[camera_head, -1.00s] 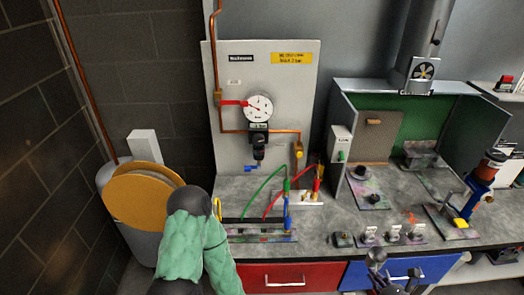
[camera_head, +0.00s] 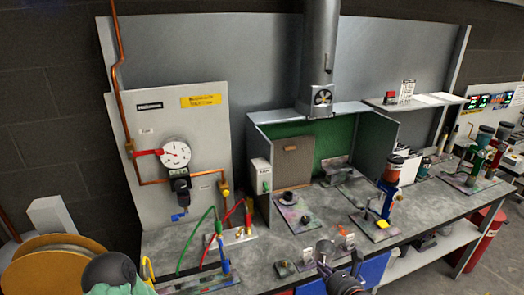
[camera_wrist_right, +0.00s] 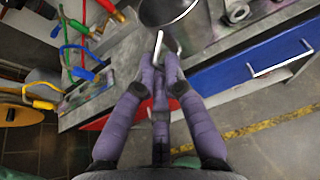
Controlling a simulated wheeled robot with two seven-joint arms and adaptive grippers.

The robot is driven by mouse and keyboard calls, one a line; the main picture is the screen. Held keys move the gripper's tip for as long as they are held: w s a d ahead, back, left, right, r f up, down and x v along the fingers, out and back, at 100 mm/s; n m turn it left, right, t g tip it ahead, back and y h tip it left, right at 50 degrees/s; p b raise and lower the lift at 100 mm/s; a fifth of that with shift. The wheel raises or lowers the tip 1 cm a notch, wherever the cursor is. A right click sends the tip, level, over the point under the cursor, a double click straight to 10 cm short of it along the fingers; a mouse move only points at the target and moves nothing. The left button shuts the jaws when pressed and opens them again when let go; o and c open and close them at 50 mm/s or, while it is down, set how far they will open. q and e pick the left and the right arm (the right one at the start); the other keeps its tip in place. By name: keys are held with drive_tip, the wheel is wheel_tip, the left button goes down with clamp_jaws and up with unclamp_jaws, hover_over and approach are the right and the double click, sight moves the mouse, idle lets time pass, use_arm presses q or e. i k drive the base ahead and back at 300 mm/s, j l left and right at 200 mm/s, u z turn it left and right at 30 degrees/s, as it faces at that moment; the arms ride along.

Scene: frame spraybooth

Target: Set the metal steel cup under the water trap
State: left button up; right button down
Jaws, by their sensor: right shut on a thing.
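My left gripper is not in view; a green-sleeved part of my left arm shows.
Green and red hoses (camera_head: 201,235) rise from a rack on the bench (camera_head: 180,238) below the panel. The bench surface directly below the drain looks mostly clear.

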sight(189, 231)
drive_tip(key=j+u, duration=0.2)
drive_tip(key=j, duration=0.15)
drive_tip(key=k+j+u, duration=0.2)
drive_tip(key=j, duration=0.15)
drive_tip(key=i+j+u, duration=0.7)
drive_tip(key=k+l, duration=0.1)
